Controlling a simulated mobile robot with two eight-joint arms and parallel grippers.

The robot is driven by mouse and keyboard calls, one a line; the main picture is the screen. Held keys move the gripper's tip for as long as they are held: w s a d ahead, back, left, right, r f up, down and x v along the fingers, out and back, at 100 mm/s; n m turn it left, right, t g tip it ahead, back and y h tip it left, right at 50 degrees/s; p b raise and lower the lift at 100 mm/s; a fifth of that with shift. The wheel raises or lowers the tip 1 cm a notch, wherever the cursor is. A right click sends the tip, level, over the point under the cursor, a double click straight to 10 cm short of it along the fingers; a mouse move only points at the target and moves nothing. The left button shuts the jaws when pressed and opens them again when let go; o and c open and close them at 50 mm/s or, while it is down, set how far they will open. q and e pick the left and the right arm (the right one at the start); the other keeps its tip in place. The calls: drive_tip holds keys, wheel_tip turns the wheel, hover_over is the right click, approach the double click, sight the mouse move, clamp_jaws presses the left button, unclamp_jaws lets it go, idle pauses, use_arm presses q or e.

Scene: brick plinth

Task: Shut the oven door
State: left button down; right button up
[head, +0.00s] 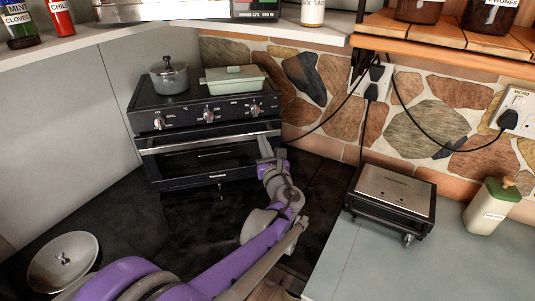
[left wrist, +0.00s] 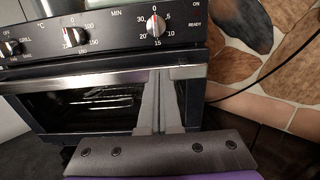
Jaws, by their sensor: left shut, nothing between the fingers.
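The black toaster-style oven (head: 205,112) stands on the dark counter at the back left. Its door (head: 190,162) has a dark glass window and a silver bar along its top edge. The door looks upright and close to the oven front; I cannot tell if a small gap remains. In the left wrist view the door's window (left wrist: 95,108) shows a rack behind the glass. My left gripper (head: 268,156) is shut and empty at the right end of the door. In the left wrist view its fingers (left wrist: 162,78) overlap the silver bar; contact is unclear. My right gripper is out of view.
A grey pot (head: 168,78) and a pale green casserole (head: 234,80) stand on the oven. Black cords hang along the stone wall.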

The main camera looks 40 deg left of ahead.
use_arm(q)
drive_tip(key=shift+w+a, duration=0.4)
drive_tip(key=shift+a, duration=0.1)
drive_tip(key=shift+w+a+r, duration=0.7)
drive_tip(key=shift+a+r, duration=0.15)
drive_tip(key=shift+a, duration=0.1)
drive_tip(key=shift+d, duration=0.1)
